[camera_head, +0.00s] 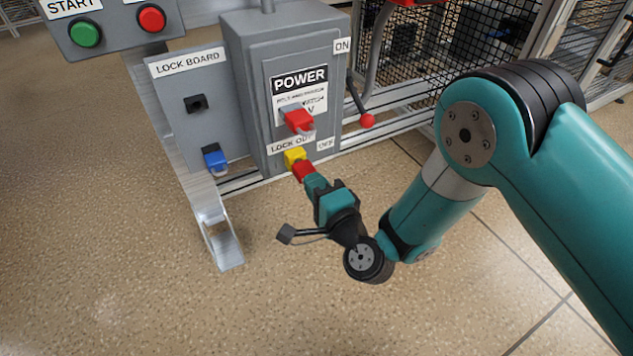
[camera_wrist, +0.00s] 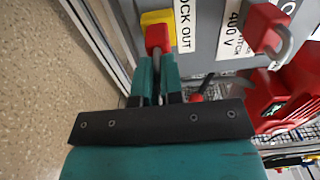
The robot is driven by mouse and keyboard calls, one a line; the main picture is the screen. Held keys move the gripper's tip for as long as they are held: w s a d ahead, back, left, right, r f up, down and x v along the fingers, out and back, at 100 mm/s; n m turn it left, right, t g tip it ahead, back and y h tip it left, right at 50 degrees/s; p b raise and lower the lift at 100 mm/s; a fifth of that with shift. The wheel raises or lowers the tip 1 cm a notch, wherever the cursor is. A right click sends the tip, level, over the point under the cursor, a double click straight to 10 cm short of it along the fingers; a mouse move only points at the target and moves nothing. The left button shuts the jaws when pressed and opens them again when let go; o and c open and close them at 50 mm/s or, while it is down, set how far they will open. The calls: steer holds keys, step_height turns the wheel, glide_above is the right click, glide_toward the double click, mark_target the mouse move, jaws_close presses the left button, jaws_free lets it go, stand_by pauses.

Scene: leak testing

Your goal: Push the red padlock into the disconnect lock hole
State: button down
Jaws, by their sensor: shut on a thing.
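My gripper (camera_head: 312,181) is shut on the grey shackle of a red padlock (camera_head: 303,169); the fingers (camera_wrist: 156,68) close on it in the wrist view. The padlock's red body (camera_wrist: 157,35) points away from the fingers and meets the yellow lock block (camera_wrist: 157,17) beside the LOCK OUT label. That block (camera_head: 294,158) sits low on the grey power box (camera_head: 249,95). The hole itself is hidden, so I cannot tell how deep the padlock is. A second red block with a grey loop (camera_head: 297,119) is on the box front above; it also shows in the wrist view (camera_wrist: 265,27).
A lever with a red ball (camera_head: 367,121) stands at the box's right side, between the ON and OFF labels. The lock board (camera_head: 188,75) at left has a black socket (camera_head: 196,103) and a blue padlock (camera_head: 214,158). Open floor (camera_head: 150,285) lies in front.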

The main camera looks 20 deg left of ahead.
steer(key=p, duration=0.3)
steer(key=shift+w+a+r, duration=0.1)
steer(key=shift+w+a, duration=0.1)
stand_by(0.5)
steer(key=c, duration=1.2)
jaws_free()
steer(key=shift+f+b, duration=0.25)
steer(key=shift+b, duration=0.3)
